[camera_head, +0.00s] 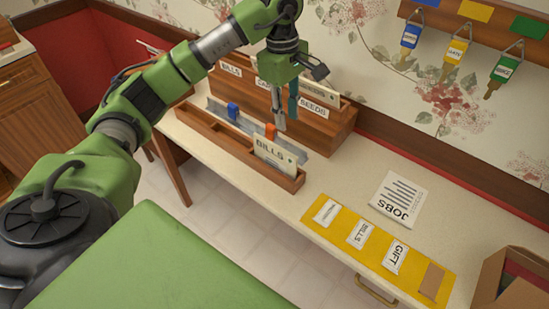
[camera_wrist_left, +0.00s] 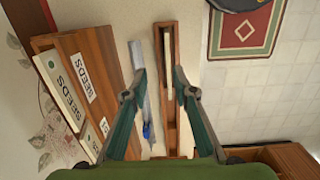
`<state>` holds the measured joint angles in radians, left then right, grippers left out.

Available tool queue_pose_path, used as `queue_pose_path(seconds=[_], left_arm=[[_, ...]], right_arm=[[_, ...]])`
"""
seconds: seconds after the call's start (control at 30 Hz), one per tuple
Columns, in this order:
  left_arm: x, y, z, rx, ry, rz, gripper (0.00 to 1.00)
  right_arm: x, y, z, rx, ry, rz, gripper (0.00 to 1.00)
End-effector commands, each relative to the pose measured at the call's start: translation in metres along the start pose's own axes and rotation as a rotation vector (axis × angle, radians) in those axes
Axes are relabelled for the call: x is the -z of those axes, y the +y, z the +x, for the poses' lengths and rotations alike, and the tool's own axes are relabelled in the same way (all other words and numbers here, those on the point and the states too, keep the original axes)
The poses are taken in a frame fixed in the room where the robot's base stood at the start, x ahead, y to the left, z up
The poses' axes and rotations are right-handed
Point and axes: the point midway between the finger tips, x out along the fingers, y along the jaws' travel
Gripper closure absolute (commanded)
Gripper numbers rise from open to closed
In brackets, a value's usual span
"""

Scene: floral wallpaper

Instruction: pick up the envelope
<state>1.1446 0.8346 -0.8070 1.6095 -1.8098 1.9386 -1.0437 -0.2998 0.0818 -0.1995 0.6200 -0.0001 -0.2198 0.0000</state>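A cream envelope marked BILLS (camera_head: 275,154) stands upright in the right part of a long narrow wooden tray (camera_head: 215,130) on the counter. In the left wrist view a thin pale edge in the tray, likely this envelope (camera_wrist_left: 167,48), lies beyond my fingers. My left gripper (camera_head: 287,118) points down above the tray area, in front of the wooden sorter. Its fingers are apart with nothing between them, also in the left wrist view (camera_wrist_left: 160,74). It appears clear of the envelope; its exact height is hard to tell. My right gripper is out of view.
A wooden sorter (camera_head: 325,132) with BILLS and SEEDS cards stands behind. A metal rail (camera_head: 215,104) with blue and orange pieces lies between it and the tray. Right are a JOBS sheet (camera_head: 399,200), a yellow labelled strip (camera_head: 378,262) and a box (camera_head: 490,285). Tagged keys hang above.

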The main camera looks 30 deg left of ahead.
Motion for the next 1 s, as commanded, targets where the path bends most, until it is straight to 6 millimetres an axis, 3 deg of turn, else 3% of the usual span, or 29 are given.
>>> queue_pose_path(seconds=[0.03,0.17,0.5,0.77,1.0], left_arm=[[0.013,-0.003,-0.006,0.012,0.037,-0.008,0.74],[0.027,-0.008,-0.006,0.033,0.078,-0.017,0.74],[0.031,-0.011,0.055,0.037,0.076,-0.017,0.74],[0.032,-0.011,0.076,0.033,0.075,-0.016,0.74],[0.035,-0.018,0.105,0.038,0.074,-0.016,0.74]], right_arm=[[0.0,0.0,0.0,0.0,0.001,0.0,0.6],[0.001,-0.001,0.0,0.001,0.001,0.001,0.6],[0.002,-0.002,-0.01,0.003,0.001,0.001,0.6],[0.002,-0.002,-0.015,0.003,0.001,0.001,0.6],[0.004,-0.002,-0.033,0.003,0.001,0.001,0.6]])
